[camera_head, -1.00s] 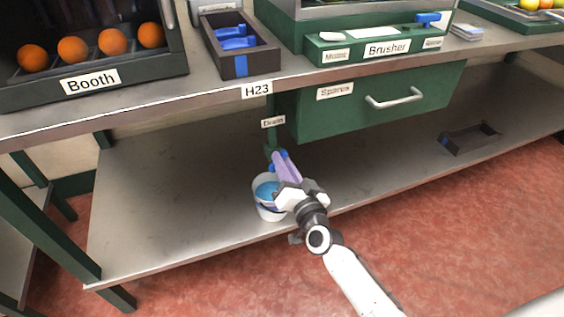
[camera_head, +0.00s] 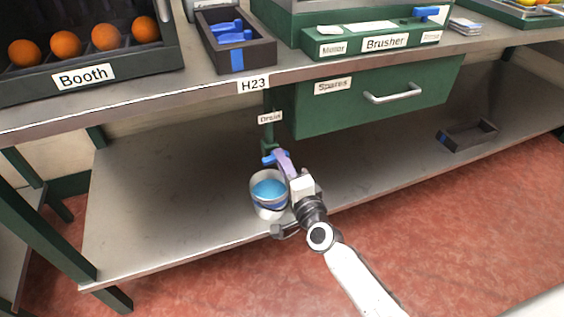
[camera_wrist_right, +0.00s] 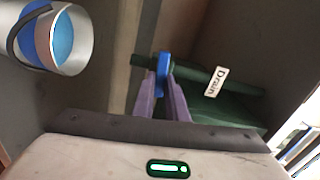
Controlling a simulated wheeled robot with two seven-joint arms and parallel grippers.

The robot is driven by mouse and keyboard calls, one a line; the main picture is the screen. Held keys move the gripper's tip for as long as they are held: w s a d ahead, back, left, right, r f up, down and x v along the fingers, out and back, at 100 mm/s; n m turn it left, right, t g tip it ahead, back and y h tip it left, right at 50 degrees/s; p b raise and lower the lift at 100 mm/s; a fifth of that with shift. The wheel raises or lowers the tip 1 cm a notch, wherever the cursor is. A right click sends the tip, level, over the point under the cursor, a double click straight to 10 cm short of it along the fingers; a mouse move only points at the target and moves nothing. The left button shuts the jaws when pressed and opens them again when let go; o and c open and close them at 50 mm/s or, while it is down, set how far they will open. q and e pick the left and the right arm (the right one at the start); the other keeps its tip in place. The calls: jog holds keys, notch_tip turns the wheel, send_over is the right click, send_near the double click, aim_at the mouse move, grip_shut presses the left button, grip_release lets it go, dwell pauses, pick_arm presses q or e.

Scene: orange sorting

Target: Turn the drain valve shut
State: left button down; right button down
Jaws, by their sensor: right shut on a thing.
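The drain valve has a blue handle (camera_head: 270,159) on a green pipe, below the "Drain" label (camera_head: 270,117) under the bench. My right gripper (camera_head: 282,157) reaches up to it, its purple fingers shut on the blue handle. In the right wrist view the blue handle (camera_wrist_right: 163,74) sits between the purple fingertips (camera_wrist_right: 163,84), across the green pipe (camera_wrist_right: 195,74). Part of the handle is hidden by the fingers. My left gripper is not in view.
A white bucket (camera_head: 257,206) with blue contents stands on the lower shelf (camera_head: 170,215), just left of my right gripper. A green drawer (camera_head: 345,110) labelled "Spares" hangs above right. A dark tray (camera_head: 468,135) lies farther right. The left of the shelf is clear.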

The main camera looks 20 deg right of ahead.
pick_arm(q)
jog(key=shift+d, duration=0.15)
pick_arm(e)
jog(key=shift+f+m, duration=0.15)
jog(key=shift+m, duration=0.35)
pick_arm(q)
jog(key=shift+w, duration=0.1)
pick_arm(e)
jog(key=c, duration=1.8)
grip_release()
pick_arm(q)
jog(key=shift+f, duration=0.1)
pick_arm(e)
jog(key=shift+o, duration=0.2)
jog(key=shift+s, duration=0.1)
